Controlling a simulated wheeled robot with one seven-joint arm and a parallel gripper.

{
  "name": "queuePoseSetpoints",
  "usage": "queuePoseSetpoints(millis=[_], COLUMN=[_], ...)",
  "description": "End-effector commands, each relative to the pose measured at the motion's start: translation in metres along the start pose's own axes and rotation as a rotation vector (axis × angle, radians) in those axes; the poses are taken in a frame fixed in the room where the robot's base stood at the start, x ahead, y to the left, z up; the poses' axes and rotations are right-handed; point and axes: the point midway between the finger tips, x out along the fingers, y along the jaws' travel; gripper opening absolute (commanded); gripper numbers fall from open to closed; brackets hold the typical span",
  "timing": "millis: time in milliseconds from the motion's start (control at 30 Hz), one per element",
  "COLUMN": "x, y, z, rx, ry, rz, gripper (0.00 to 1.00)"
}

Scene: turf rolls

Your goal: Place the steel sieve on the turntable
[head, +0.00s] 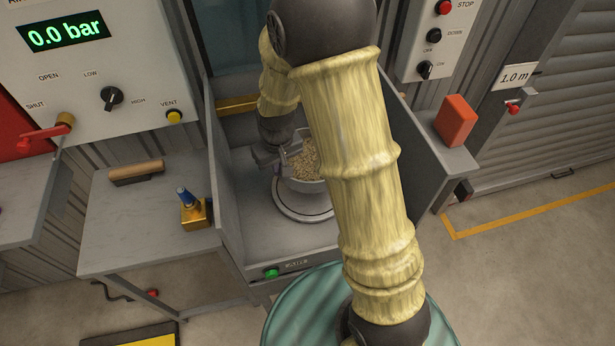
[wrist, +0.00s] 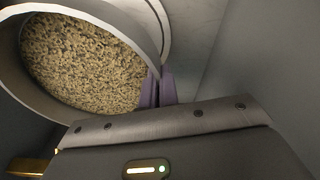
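The steel sieve (head: 314,187) is a round metal pan holding pale brown granules. It is inside an open-fronted grey booth, over the round turntable (head: 290,213). My arm covers its right part in the head view. I cannot tell whether its base touches the turntable. In the wrist view the sieve (wrist: 30,82) fills the upper left, with a curved edge of the turntable (wrist: 163,22) behind it. My gripper (wrist: 159,86) has its purple fingers close together on either side of the sieve's rim. In the head view my gripper (head: 283,153) is at the sieve's back left.
The booth's side walls (head: 232,222) stand close on both sides. A green button (head: 271,273) is on its front edge. A left bench holds a wood-handled tool (head: 136,172) and a brass block (head: 195,212). An orange block (head: 456,121) sits on the right shelf. A teal drum (head: 300,305) stands in front.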

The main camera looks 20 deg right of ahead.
Motion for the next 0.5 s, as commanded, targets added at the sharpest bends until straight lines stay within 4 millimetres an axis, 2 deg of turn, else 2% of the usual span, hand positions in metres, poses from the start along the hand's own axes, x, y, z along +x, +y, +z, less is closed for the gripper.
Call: queuePoseSetpoints(millis=[333, 500], x=[0.002, 0.022], y=[0.000, 0.000], z=[0.000, 0.003], rx=[0.000, -0.001], ry=[0.000, -0.004], rz=[0.000, 0.000], gripper=[0.00, 0.00])
